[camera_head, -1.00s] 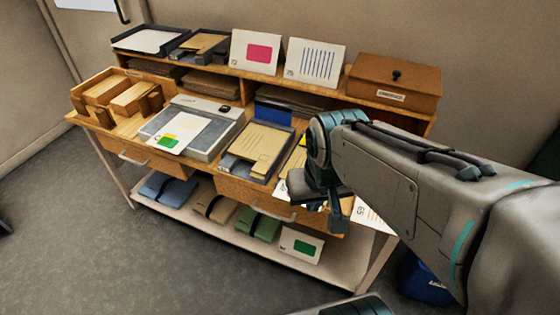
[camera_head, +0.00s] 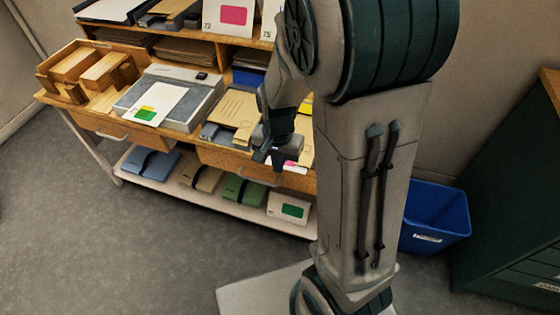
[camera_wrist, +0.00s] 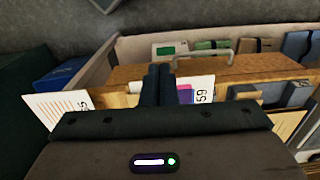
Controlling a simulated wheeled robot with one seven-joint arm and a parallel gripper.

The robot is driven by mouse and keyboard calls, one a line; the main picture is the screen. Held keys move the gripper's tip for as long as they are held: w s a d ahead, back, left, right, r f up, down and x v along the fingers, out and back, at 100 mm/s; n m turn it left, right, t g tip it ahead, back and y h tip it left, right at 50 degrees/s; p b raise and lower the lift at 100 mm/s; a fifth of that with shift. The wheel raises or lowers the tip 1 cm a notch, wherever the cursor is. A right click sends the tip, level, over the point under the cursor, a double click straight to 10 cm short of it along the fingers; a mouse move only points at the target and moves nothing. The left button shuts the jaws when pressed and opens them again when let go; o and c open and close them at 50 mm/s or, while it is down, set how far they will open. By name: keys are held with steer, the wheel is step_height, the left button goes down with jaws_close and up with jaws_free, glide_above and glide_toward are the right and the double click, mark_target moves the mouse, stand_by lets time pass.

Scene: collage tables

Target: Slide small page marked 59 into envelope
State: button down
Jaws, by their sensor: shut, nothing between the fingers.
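The small page marked 59 (camera_wrist: 203,88) is white with a pink patch and lies on the table just right of my fingertips in the wrist view. In the head view a white and pink bit of a page (camera_head: 290,162) shows under my gripper (camera_head: 264,154), partly hidden. My gripper (camera_wrist: 158,85) is shut and empty, its fingers pointing toward the table's drawer edge beside the page; I cannot tell whether they touch it. A tan envelope-like sheet (camera_head: 236,106) lies on the grey tray left of my gripper. Its opening cannot be made out.
A page with orange lines (camera_wrist: 58,106) lies left of my fingers. A grey paper trimmer (camera_head: 178,98) and wooden box (camera_head: 84,72) stand left on the table. Cloth-like bundles and a green-marked card (camera_head: 289,207) lie on the lower shelf. A blue bin (camera_head: 436,217) stands right.

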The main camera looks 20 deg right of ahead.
steer(key=w+d+f, duration=0.2)
steer(key=w+f, duration=0.1)
steer(key=f, duration=0.5)
steer(key=shift+w+d+f, duration=0.15)
steer(key=shift+d, duration=0.1)
steer(key=shift+w, duration=0.1)
